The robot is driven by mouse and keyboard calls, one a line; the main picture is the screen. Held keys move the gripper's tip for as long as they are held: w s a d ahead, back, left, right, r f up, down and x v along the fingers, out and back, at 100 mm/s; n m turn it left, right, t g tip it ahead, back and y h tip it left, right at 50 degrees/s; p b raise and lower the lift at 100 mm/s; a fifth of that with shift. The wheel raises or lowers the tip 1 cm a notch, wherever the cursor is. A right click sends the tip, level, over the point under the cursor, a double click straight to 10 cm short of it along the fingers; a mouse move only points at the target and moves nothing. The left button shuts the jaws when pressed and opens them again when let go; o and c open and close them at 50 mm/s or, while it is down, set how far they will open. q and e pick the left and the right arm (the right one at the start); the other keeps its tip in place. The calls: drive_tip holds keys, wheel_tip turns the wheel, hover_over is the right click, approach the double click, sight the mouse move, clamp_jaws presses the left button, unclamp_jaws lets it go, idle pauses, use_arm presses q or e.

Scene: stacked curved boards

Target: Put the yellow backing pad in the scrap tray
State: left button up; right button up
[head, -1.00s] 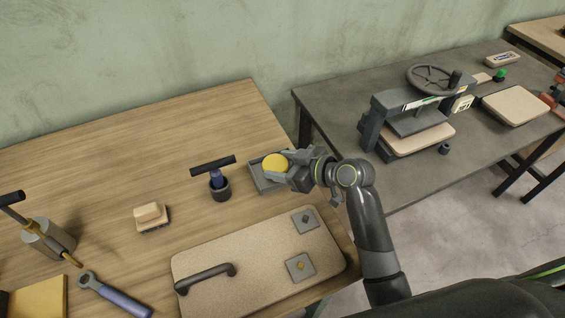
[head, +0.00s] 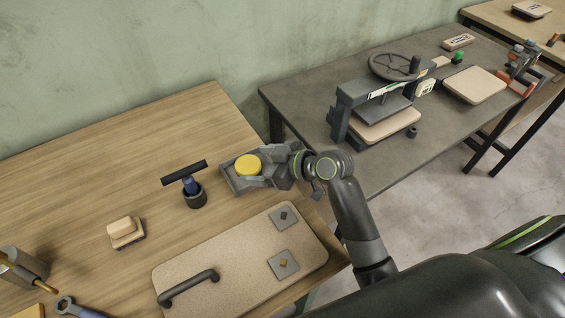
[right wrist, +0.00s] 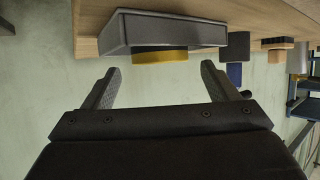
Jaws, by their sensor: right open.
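The yellow backing pad (head: 248,165) is a round disc lying within the outline of the grey scrap tray (head: 228,179) near the table's right edge. In the right wrist view, which is upside down, the pad (right wrist: 160,57) shows past the rim of the tray wall (right wrist: 165,33). The rest of it is hidden, and I cannot see what its underside touches. My right gripper (head: 265,168) is at the tray's right side. Its two fingers (right wrist: 164,82) are spread and empty, with the pad just ahead of the tips. My left gripper is out of view.
A black-handled tool stands in a dark cup (head: 194,197) left of the tray. A tan block (head: 124,230) lies farther left. A tan board with a black handle (head: 235,262) is in front. A grey bench with a press (head: 370,115) stands right, across a gap.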

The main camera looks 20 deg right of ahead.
drive_tip(key=v, duration=1)
drive_tip(key=shift+s+b, duration=0.2)
drive_tip(key=shift+b, duration=0.25)
drive_tip(key=shift+d, duration=0.2)
